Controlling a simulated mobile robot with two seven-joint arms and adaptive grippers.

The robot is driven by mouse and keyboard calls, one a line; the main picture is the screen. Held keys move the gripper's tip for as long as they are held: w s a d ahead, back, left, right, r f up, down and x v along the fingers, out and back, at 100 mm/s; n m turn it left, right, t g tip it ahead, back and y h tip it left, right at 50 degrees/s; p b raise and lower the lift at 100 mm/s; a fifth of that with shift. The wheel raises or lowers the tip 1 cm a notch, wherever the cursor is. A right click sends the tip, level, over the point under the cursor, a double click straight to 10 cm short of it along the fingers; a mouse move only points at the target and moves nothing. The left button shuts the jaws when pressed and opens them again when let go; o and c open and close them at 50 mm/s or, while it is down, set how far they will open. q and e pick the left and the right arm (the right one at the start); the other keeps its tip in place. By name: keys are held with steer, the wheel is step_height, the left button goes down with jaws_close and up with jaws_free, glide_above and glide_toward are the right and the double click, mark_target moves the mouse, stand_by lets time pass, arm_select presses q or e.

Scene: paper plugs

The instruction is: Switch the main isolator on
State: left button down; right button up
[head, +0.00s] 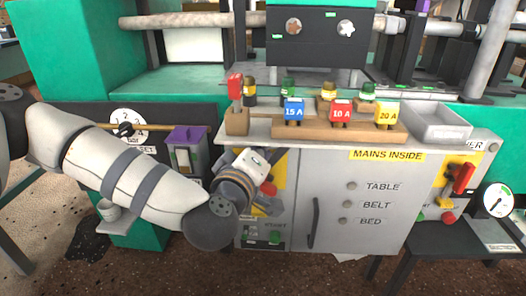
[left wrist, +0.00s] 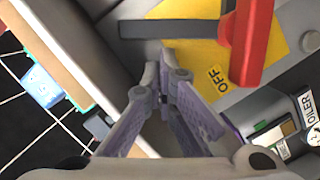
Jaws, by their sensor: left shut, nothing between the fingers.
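The isolator on the left of the grey cabinet has a red handle (head: 268,188) on a yellow plate (head: 279,168), partly hidden by my left gripper. In the left wrist view the red handle (left wrist: 255,40) crosses the yellow plate (left wrist: 285,50), its end beside the "OFF" label (left wrist: 216,82). My left gripper (head: 273,160) is in front of the cabinet, close to this plate. In the left wrist view its fingers (left wrist: 165,82) are shut and empty, apart in the picture from the red handle. Whether they touch the cabinet cannot be told. My right gripper is not in view.
A second red handle (head: 463,178) is on the cabinet's right. A wooden block (head: 260,128) with coloured fuses and a grey tray (head: 437,122) stand on top. A purple-topped box (head: 187,134) is left of the gripper. The cabinet door (head: 350,230) has a dark handle.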

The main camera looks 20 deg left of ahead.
arm_select(q)
steer(key=shift+w, duration=0.3)
steer(key=shift+d+r+m+p, duration=0.1)
steer(key=shift+d+m+p, duration=0.15)
steer(key=shift+p, duration=0.25)
steer(key=shift+w+d+p, duration=0.1)
steer(key=shift+p, duration=0.2)
